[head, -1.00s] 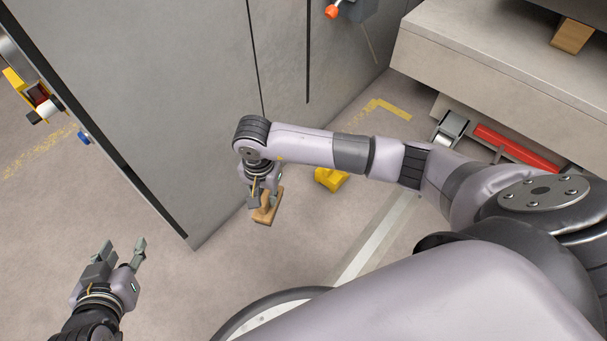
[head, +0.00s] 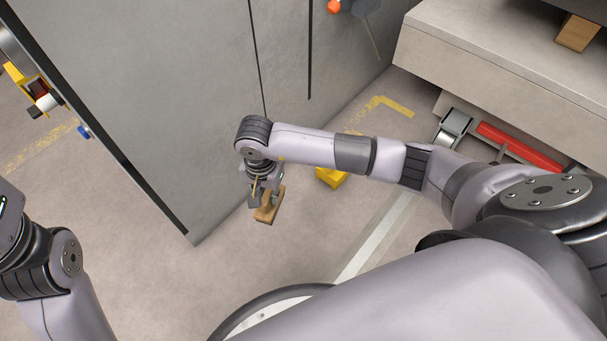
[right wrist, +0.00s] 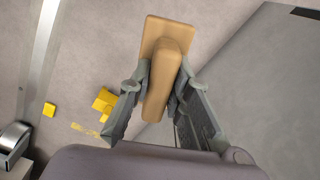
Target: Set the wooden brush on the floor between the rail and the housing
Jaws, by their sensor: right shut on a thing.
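The wooden brush (head: 268,207) is light brown with a raised grip on a flat block. My right gripper (head: 264,190) is shut on it and holds it beside the grey housing (head: 185,110). In the right wrist view the brush (right wrist: 169,50) sits between the two fingers of the right gripper (right wrist: 160,92), which press on its raised grip. I cannot tell its exact height over the floor (head: 290,240). The pale rail (head: 372,243) runs along the floor to the right of the brush. My left arm shows at the left edge, but its gripper is out of the picture.
A yellow block (head: 330,178) stands on the floor behind my right forearm. A stepped grey machine base (head: 490,75) with a red bar (head: 517,147) is at the upper right. Bare floor lies between the housing's lower edge and the rail.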

